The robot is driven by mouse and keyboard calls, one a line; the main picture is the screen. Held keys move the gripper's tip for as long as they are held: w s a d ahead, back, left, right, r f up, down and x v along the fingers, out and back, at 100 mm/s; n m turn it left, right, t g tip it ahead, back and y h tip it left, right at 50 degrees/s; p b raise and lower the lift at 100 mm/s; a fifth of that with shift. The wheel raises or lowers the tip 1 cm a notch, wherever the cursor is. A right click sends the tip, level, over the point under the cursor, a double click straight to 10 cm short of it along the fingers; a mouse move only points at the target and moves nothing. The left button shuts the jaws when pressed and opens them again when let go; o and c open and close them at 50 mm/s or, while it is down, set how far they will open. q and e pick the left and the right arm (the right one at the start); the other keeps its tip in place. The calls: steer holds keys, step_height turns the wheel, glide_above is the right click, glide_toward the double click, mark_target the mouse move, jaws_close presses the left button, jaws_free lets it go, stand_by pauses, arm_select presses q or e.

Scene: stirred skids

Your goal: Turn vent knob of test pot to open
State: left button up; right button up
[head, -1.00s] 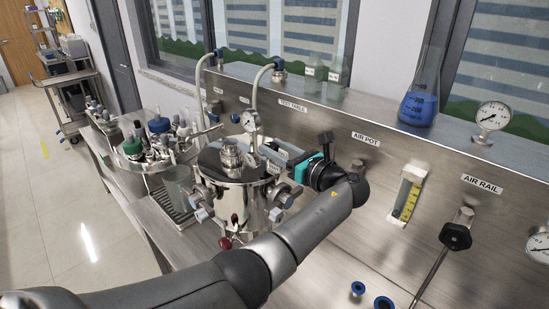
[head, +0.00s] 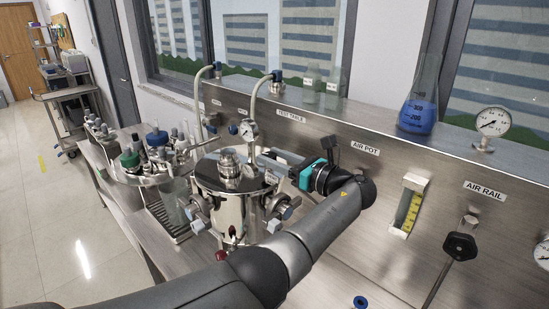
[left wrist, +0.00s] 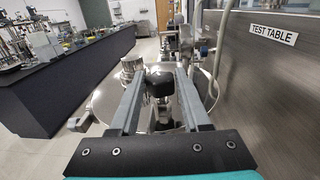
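The test pot (head: 232,212) is a shiny steel cylinder with a flat lid, standing upright on the steel bench. My left gripper (head: 268,168) reaches over the right side of its lid from the right, fingers pointing left. In the left wrist view the two fingers (left wrist: 160,82) are apart, above the pot lid (left wrist: 103,107). A dark, rounded knob (left wrist: 160,86) shows between the fingertips. I cannot tell whether the fingers touch it. The head view hides this knob behind the gripper and fittings. My right gripper is not in view.
A tray of bottles (head: 150,180) stands to the left. The steel back panel (head: 330,140), with a TEST TABLE label (left wrist: 274,34), runs close beside the gripper.

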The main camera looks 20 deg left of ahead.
arm_select(q)
steer(key=shift+o, duration=0.3)
steer(key=shift+s+d, duration=0.1)
steer(key=shift+d, duration=0.25)
steer(key=b+v, duration=0.3)
steer(key=v, duration=1.1)
steer(key=shift+d, duration=0.2)
steer(key=shift+a, duration=0.1)
